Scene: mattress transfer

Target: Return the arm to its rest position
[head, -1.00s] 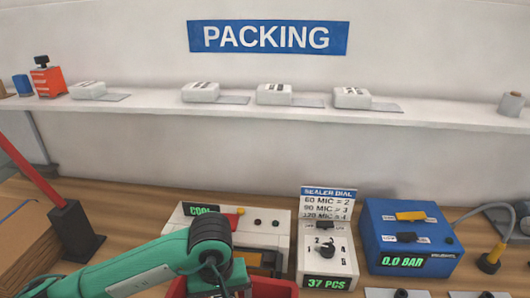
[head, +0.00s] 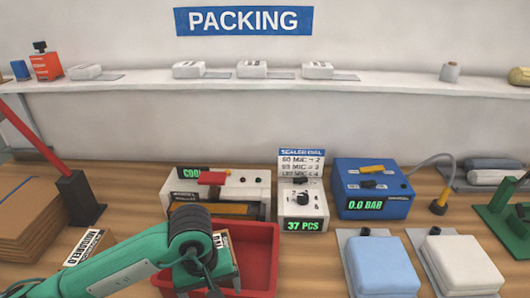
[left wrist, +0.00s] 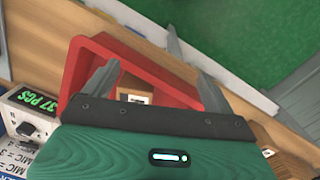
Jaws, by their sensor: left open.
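My left arm (head: 120,265) is green with a dark joint. It comes in from the lower left in the head view and reaches over the red bin (head: 258,243). Its gripper is hidden below the arm there. In the left wrist view my left gripper (left wrist: 158,70) is open, with its two grey fingers spread and nothing between them. The red bin's rim (left wrist: 150,68) shows beyond the fingers, with a brown piece with a white label (left wrist: 135,97) inside. My right gripper is not in view.
The sealer (head: 235,187), dial box (head: 302,205) and blue pressure box (head: 372,188) stand behind the bin. Flat cardboard (head: 30,220) and a red-handled lever (head: 75,195) are at left. A blue pad (head: 382,265) and a white pad (head: 462,262) lie at right.

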